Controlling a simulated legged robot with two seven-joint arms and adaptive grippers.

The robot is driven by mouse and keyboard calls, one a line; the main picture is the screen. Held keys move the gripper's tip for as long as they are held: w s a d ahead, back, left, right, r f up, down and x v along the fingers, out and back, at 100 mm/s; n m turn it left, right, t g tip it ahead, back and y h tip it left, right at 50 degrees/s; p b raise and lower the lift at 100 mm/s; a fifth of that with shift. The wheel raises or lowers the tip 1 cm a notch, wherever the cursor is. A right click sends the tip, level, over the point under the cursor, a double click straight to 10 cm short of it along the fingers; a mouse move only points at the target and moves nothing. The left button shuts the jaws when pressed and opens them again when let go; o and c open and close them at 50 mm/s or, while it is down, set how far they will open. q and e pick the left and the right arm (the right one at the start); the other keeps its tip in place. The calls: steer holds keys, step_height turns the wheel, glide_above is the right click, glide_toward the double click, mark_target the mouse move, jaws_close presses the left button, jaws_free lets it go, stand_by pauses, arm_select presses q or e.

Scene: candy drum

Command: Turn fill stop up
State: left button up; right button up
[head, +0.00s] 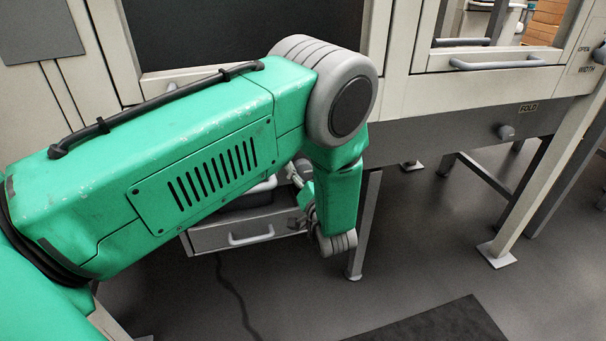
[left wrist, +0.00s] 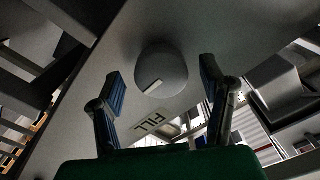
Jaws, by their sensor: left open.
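The fill stop is a round grey knob (left wrist: 161,66) with a short pale mark near its edge, on a grey panel in the left wrist view. A FILL label (left wrist: 157,123) is beside it. My left gripper (left wrist: 161,73) is open, with one blue-padded finger on each side of the knob. Gaps show between the pads and the knob, and I see no contact. The head view does not show the fill knob; my green left arm covers much of the machine's front there. My right gripper is in neither view.
A similar knob (head: 506,132) below a FOLD label (head: 528,107) sits on the grey rail at the right. A drawer (head: 250,236) with a light handle is under the machine. Machine legs stand on the grey floor, where a dark mat (head: 440,325) lies.

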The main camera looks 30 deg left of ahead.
arm_select(q)
steer(key=shift+x, duration=0.9)
steer(key=shift+c, duration=0.4)
steer(key=c, duration=1.1)
